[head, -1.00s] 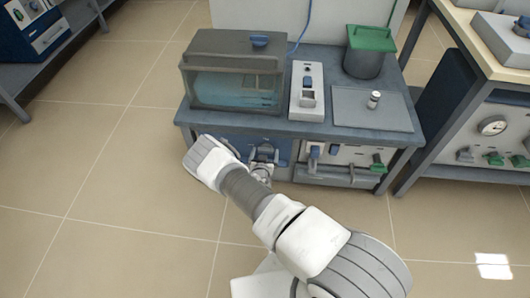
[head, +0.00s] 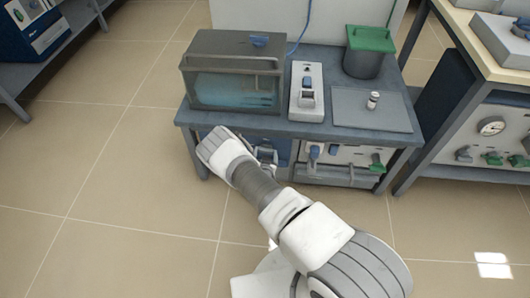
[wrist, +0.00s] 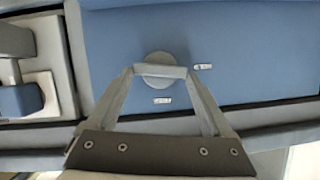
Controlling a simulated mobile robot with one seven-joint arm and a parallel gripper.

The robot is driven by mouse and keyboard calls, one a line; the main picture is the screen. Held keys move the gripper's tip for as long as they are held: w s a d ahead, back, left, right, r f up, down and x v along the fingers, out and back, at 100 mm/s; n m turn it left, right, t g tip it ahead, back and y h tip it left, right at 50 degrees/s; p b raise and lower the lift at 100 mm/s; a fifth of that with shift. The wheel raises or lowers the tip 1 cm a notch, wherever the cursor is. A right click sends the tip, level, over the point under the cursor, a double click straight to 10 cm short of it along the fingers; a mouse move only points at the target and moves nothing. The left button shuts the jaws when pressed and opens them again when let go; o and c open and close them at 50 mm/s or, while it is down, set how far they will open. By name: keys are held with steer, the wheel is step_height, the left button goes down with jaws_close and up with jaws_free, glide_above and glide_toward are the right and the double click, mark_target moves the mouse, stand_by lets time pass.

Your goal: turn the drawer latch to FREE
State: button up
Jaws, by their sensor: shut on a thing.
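The drawer latch (wrist: 160,58) is a round grey knob with a light grey bar, on a blue drawer front (wrist: 245,40). In the wrist view my gripper (wrist: 160,72) is shut on the bar, one finger at each end. The bar lies nearly level in that picture. One small label (wrist: 203,66) sits to its right and another (wrist: 162,100) below it; their words are too small to read. In the head view the blue front (head: 279,147) shows under the bench, and my arm hides the latch.
A white panel with blue and green knobs (head: 345,160) and a rail is right of the blue front. On the bench (head: 245,126) stand a glass-fronted tank (head: 235,75), a small device (head: 307,90) and a green-lidded pot (head: 368,55). The floor at left is clear.

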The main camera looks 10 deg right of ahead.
steer(key=shift+d+m+t+y+p, duration=0.35)
steer(key=shift+m+y, duration=0.35)
steer(key=shift+m, duration=0.5)
steer(key=m, duration=0.1)
steer(key=m+t+y+b, duration=0.1)
steer(key=m, duration=0.1)
steer(key=shift+s+d+f+y, duration=0.1)
steer(key=shift+d+f+y, duration=0.1)
steer(key=shift+f+y, duration=0.15)
steer(key=m+t, duration=0.1)
steer(key=m, duration=0.1)
steer(key=m+t+y, duration=0.1)
steer(key=shift+d+f+m+b, duration=0.1)
steer(key=shift+f+m+b, duration=0.05)
steer(key=shift+m+b, duration=0.25)
steer(key=shift+f+m+t, duration=0.2)
steer(key=shift+m+t, duration=0.35)
steer(key=shift+m, duration=0.75)
steer(key=shift+y, duration=0.35)
steer(key=o, duration=1.1)
steer(key=shift+o, duration=0.2)
steer(key=shift+s, duration=0.25)
